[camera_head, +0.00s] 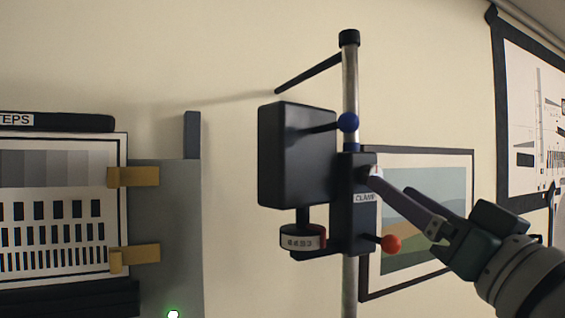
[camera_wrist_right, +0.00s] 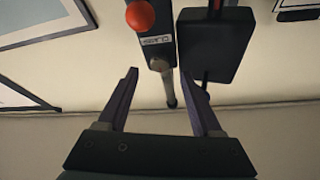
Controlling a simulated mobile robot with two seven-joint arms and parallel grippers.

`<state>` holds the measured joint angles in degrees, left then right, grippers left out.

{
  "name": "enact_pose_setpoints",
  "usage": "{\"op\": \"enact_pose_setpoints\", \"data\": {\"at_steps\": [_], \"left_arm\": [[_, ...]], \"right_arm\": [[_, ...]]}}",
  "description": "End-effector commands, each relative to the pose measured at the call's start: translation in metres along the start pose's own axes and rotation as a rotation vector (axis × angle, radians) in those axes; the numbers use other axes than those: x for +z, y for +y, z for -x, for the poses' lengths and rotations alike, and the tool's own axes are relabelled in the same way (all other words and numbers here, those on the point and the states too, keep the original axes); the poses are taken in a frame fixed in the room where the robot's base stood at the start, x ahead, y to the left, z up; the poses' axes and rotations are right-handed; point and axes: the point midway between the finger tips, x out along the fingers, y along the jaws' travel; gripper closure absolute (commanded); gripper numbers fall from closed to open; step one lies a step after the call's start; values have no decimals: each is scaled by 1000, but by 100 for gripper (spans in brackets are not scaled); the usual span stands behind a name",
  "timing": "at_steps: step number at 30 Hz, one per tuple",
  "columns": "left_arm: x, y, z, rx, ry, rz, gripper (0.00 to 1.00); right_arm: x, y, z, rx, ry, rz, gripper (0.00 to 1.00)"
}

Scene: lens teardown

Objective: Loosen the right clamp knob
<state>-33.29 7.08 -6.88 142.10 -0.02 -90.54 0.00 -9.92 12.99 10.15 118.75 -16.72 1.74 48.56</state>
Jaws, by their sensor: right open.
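The black clamp block (camera_head: 352,225) with a CLAMP label sits on a vertical metal post (camera_head: 350,85). An orange ball knob (camera_head: 390,243) sticks out to the right at its lower end; it also shows at the top of the right wrist view (camera_wrist_right: 140,15). My left gripper is not in view.
A black box (camera_head: 297,155) is fixed left of the post, with a labelled round part (camera_head: 302,237) below. A framed picture (camera_head: 425,165) hangs behind my right arm. A test chart board (camera_head: 165,220) stands left.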

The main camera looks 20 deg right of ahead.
Motion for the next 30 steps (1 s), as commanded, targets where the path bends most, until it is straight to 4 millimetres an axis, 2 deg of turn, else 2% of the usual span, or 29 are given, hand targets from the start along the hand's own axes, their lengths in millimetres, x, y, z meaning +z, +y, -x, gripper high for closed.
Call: {"op": "enact_pose_setpoints", "data": {"at_steps": [1, 6, 11, 19, 30], "left_arm": [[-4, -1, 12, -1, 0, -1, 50], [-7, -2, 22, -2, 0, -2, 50], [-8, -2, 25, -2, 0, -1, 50], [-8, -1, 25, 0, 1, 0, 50], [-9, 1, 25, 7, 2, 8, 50]], "right_arm": [[-6, -2, -12, 0, 1, -3, 33], [-3, -1, -34, 1, 0, -1, 33], [0, 0, -42, 0, -1, 0, 33], [1, 0, -42, 0, -2, 0, 33], [1, 0, -42, 1, -2, 0, 75]]}}
